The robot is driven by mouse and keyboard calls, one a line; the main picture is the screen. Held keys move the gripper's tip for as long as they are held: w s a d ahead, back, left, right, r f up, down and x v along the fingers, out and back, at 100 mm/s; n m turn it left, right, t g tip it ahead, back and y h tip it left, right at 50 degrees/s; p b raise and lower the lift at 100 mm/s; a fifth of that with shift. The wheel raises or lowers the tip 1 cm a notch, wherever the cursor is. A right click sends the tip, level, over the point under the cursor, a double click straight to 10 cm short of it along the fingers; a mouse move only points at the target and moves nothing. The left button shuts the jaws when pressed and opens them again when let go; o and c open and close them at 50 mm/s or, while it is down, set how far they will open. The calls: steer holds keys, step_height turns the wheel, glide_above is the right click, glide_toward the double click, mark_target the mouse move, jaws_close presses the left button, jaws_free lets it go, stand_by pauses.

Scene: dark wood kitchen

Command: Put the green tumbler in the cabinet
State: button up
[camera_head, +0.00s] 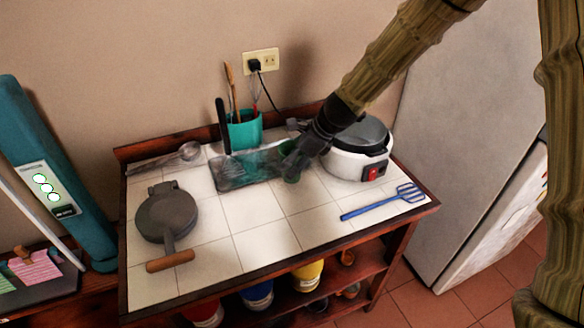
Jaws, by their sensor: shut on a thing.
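The green tumbler (291,176) stands at the middle of the white tiled counter, small and dark green. My gripper (292,164) reaches down from the upper right and is shut on the tumbler, its dark fingers hiding much of it. The tumbler's base seems at or just above the tiles; I cannot tell which. No cabinet with a door shows clearly; below the counter is an open wooden shelf (372,271).
A rice cooker (352,164) stands close right of my gripper. A dark glassy tray (232,184) and a teal utensil holder (245,131) are to its left. A blue spatula (384,203) and a grey waffle iron (167,214) lie on the counter. The front middle tiles are clear.

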steer(key=shift+w+f+p, duration=0.1)
steer(key=shift+f+p, duration=0.25)
steer(key=shift+f, duration=1.45)
steer(key=o, duration=1.1)
steer(key=shift+f, duration=0.1)
steer(key=shift+c, duration=0.2)
